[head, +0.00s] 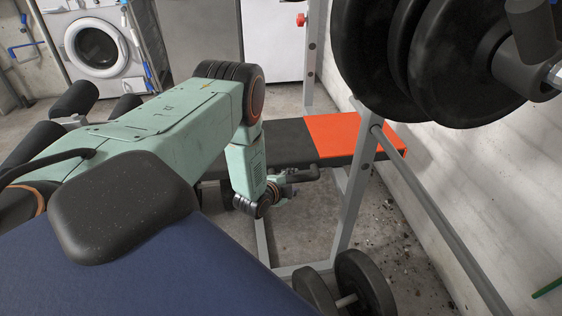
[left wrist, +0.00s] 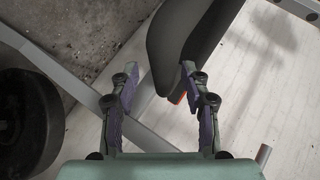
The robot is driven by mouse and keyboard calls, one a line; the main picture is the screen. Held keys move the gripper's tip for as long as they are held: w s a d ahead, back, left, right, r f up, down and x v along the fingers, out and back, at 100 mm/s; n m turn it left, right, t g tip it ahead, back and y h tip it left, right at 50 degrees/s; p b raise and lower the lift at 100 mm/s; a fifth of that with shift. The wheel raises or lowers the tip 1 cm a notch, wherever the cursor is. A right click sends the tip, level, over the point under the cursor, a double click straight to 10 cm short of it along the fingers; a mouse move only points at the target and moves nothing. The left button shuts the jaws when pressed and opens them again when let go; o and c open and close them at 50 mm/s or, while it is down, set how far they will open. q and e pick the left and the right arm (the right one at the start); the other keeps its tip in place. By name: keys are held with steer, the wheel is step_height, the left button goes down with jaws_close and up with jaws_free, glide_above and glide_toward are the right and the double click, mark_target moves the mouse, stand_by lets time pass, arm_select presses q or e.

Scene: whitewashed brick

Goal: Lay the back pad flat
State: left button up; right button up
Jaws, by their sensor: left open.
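The bench's back pad (head: 345,135), black with an orange end section, lies beyond my left arm in the head view. It looks near level there, but I cannot tell its exact tilt. My left gripper (head: 303,183) is below the pad's near edge in the head view, beside a grey upright. In the left wrist view the open jaws (left wrist: 160,70) have the black pad edge (left wrist: 185,28) and a small orange patch just beyond or between the fingertips. I cannot tell whether they touch. My right gripper is not in view.
Grey bench uprights (head: 350,195) stand close to the gripper. Large barbell plates (head: 460,60) hang at upper right, and smaller plates (head: 365,282) are near the floor. Black rollers (head: 75,98) are at left. A washing machine (head: 97,45) stands behind. Whitewashed brick wall is at right.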

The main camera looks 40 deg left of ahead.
arm_select(q)
steer(key=v, duration=0.9)
steer(key=shift+s, duration=0.25)
steer(key=shift+r, duration=0.1)
